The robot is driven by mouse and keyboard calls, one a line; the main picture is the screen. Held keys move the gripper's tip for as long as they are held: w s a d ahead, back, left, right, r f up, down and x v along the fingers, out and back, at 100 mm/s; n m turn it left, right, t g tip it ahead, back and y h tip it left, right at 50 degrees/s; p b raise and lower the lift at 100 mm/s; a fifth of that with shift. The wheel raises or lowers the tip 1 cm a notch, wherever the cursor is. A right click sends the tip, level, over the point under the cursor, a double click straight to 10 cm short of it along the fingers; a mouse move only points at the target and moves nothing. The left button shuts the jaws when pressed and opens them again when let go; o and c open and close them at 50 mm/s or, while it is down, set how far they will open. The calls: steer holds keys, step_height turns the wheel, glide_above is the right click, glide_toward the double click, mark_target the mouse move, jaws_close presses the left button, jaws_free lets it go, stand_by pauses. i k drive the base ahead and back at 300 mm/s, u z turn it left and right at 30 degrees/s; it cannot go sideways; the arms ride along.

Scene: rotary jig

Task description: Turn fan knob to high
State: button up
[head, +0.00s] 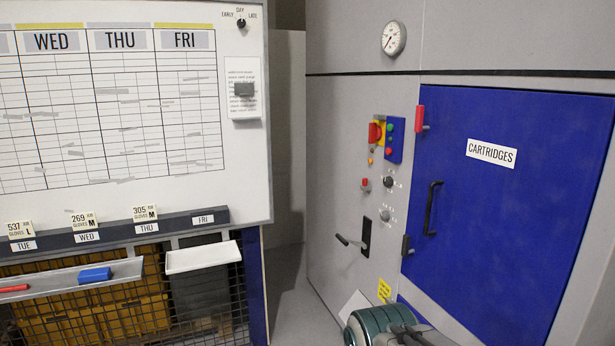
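A third, black knob (241,22) is at the top of the whiteboard, marked EARLY, DAY and LATE. I see no gripper fingers in the head view, and nothing touches the knobs.
The blue CARTRIDGES door (500,200) is closed, with a black handle (432,208). A red-and-yellow switch (376,132) and a black lever (351,242) are near the knobs. A green ribbed cylinder (368,326) is at the bottom. A white tray (203,258) juts out below the whiteboard.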

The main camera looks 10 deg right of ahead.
mark_target(387, 182)
steer(key=u, duration=0.2)
steer(key=i, duration=1.95)
steer(key=z, duration=0.6)
